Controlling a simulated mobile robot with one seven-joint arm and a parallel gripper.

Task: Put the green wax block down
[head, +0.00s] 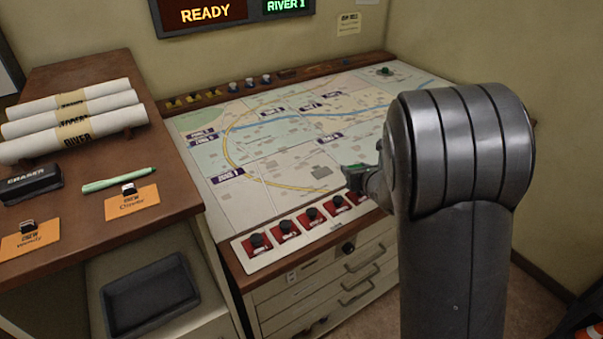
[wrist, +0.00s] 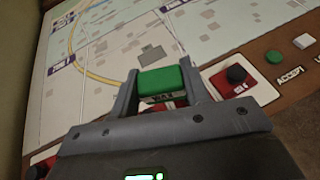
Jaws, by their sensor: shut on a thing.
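The green wax block (wrist: 162,82) is between the two fingers of my gripper (wrist: 163,88) in the wrist view. It has a green top and a pale label on its near side, partly readable as "WAX". My gripper is shut on it, over the front edge of the map console (wrist: 120,62), near the row of red button plates. In the head view, a bit of green (head: 354,177) shows at the gripper end, mostly hidden behind my arm. I cannot tell whether the block touches the surface.
Red plates with black knobs (head: 288,229) line the console's front edge; one plate (wrist: 238,80) is just right of my gripper. A small green-topped thing (head: 385,71) sits at the map's far corner. The left desk holds rolled maps (head: 75,115), an eraser (head: 30,184) and a green marker (head: 118,180).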

